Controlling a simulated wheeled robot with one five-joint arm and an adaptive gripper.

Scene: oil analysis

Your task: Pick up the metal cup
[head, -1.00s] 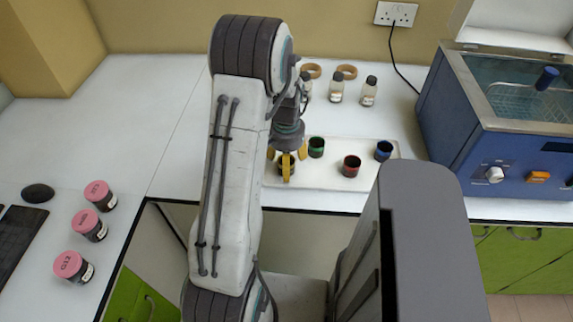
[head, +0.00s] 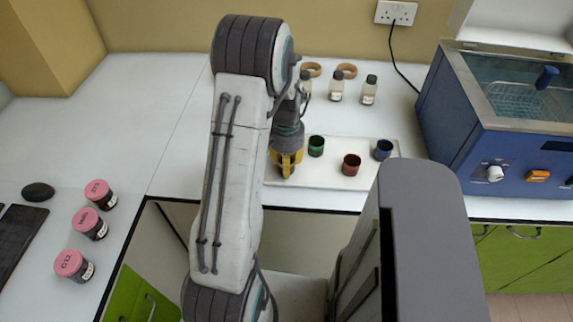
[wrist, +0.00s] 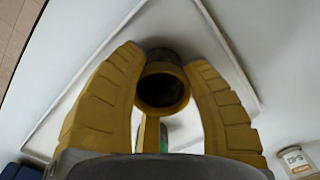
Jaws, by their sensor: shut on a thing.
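A small dark cup with a yellow rim and inside (wrist: 163,90) is between the yellow fingers of my gripper (wrist: 163,95) in the wrist view. The fingers are shut on it from both sides, and a third finger shows below it in the picture. In the head view my gripper (head: 286,165) points down at the left end of a white tray (head: 318,180), and its fingers hide most of the cup. The cup seems to be at tray level; I cannot tell whether it touches the tray.
On the tray stand a green cup (head: 316,146), a red cup (head: 352,164) and a blue cup (head: 384,150), close to the right of my gripper. Small bottles (head: 369,90) stand behind. A blue bath (head: 515,130) is at right. Pink-lidded jars (head: 88,224) stand at left.

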